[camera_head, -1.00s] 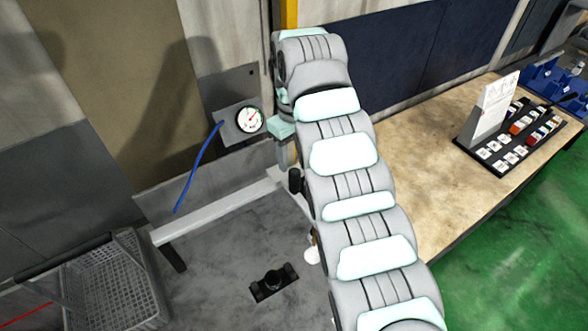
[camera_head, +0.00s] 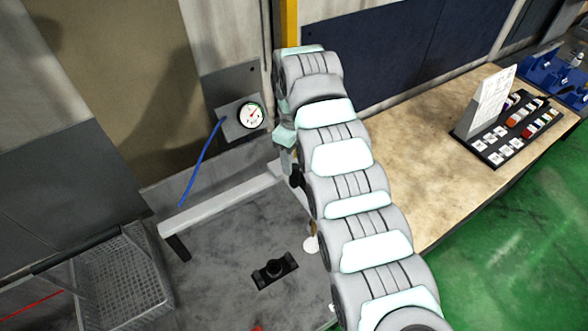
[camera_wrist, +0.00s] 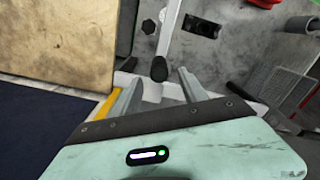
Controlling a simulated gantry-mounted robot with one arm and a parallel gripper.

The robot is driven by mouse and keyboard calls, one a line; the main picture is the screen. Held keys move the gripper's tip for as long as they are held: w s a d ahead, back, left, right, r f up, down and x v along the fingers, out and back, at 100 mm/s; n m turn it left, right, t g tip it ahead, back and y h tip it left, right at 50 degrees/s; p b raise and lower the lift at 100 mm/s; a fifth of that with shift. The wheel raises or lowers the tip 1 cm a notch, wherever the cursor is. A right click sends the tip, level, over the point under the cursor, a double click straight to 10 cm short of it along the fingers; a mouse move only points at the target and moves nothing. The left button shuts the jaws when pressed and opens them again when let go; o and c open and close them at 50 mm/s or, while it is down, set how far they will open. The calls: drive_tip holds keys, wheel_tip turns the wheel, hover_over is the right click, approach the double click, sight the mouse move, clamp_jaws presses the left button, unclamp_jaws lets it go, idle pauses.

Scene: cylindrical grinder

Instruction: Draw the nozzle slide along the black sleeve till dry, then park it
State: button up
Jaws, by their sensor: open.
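A black rounded knob (camera_wrist: 159,68) shows in the wrist view between and beyond my fingertips. It also shows in the head view (camera_head: 297,178), just below my gripper. It appears to be at the end of a pale bar (camera_wrist: 171,28); I cannot tell for sure whether it is the nozzle slide's handle. My gripper (camera_wrist: 158,76) is open, one finger on each side of the knob, with no clear contact. In the head view my arm hides most of the gripper. I cannot make out the black sleeve with certainty.
A white rail (camera_head: 222,203) runs across the grey bed. A black fixture (camera_head: 275,270) sits on the bed. A gauge (camera_head: 250,116) with a blue hose (camera_head: 201,163) is behind. A grey basket (camera_head: 118,285) is at left; a wooden bench (camera_head: 425,150) is at right.

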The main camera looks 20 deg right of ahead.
sight(294, 175)
wheel_tip(294, 175, down, 8)
drive_tip(key=shift+r+p, duration=0.1)
drive_tip(key=shift+p, duration=0.85)
drive_tip(key=shift+c, duration=0.2)
clamp_jaws()
idle(0.6)
